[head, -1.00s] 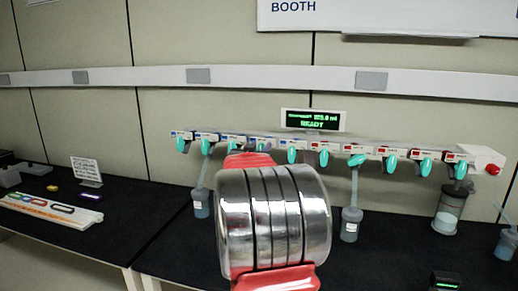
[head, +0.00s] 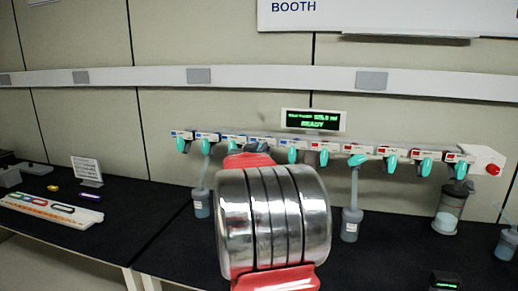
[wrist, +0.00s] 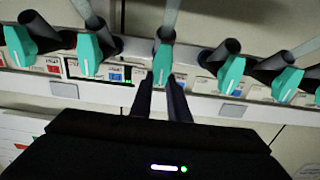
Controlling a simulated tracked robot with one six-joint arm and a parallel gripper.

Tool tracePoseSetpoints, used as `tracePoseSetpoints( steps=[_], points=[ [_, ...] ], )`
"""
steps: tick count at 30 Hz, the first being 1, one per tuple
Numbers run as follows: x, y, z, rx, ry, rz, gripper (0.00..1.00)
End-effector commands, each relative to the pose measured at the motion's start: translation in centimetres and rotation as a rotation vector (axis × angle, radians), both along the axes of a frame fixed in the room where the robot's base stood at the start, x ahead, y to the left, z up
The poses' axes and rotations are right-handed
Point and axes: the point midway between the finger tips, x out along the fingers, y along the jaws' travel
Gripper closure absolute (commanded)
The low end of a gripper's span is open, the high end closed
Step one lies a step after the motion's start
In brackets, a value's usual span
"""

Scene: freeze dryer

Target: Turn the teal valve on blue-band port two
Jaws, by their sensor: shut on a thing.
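A row of teal valves hangs from the white manifold rail, which carries blue labels on its left part and red labels on its right part in the head view. In the wrist view my gripper (wrist: 160,82) is shut on the lower end of the middle teal valve (wrist: 163,58), which points nearly straight down the picture. Other teal valves (wrist: 90,52) (wrist: 232,75) stand apart on either side. In the head view my arm hides the gripped valve and the fingers. Two blue-label valves (head: 180,144) (head: 205,146) show left of my arm. The port numbers are too small to read.
A green-lit display (head: 313,121) stands above the rail. Flasks (head: 201,203) (head: 351,224) (head: 447,213) hang below some ports. A red button (head: 492,170) is at the rail's right end. A strip with coloured rings (head: 50,209) lies on the left bench.

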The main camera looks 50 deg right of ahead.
Motion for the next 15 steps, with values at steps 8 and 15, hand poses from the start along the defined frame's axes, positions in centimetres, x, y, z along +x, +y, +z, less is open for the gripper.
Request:
tracePoseSetpoints(
  steps=[8,15],
  points=[
    [-0.20,-0.37,0.05,0.018,-0.044,-0.002,1.00],
    [-0.52,-0.54,0.03,0.066,-0.160,-0.003,1.00]
  ],
)
